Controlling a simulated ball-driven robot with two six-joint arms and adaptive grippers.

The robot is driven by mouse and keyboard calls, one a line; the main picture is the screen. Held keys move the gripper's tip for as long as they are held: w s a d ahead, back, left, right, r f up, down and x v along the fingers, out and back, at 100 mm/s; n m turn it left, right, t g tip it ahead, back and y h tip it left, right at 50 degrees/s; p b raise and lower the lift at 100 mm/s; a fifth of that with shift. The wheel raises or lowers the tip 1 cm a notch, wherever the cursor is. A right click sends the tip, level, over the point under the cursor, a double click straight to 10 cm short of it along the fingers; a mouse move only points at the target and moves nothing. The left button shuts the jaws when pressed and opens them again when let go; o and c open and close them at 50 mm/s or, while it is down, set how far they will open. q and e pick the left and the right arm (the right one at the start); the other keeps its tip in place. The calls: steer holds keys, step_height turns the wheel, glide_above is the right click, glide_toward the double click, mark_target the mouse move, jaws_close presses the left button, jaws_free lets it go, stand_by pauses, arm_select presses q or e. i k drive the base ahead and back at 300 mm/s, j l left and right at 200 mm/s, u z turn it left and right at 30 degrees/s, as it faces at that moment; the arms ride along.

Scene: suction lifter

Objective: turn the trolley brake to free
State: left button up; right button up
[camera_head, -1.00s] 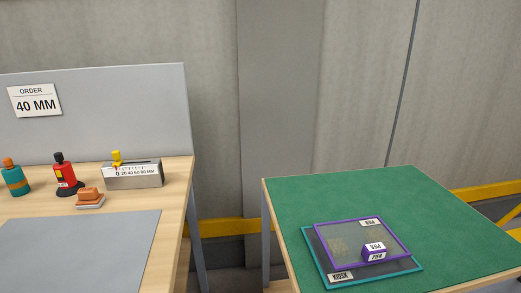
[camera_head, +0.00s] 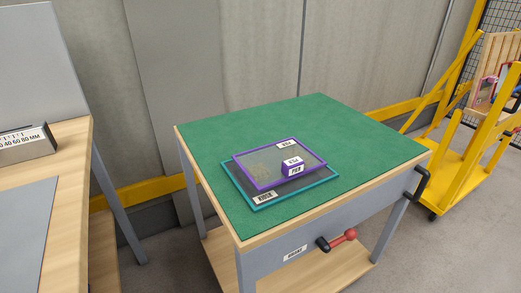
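A green-topped table-like trolley (camera_head: 370,131) stands in the middle, with a grey front panel (camera_head: 270,262) and a wooden lower shelf (camera_head: 222,262). On the front panel is a lever (camera_head: 340,240) with a red arm and a dark knob at its left end. It lies nearly level, tilted slightly up to the right. A small white label (camera_head: 295,253) is left of the lever; its text is too small to read for certain. Neither of my grippers is in view.
Two framed panes, one purple (camera_head: 299,153) and one teal (camera_head: 233,182), lie stacked on the green top with a purple block (camera_head: 293,168). A black handle (camera_head: 422,183) sits at its right corner. A yellow cart (camera_head: 458,178) stands right; a workbench (camera_head: 75,150) stands left.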

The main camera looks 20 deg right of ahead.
mark_target(350, 234)
steer(key=z, duration=1.45)
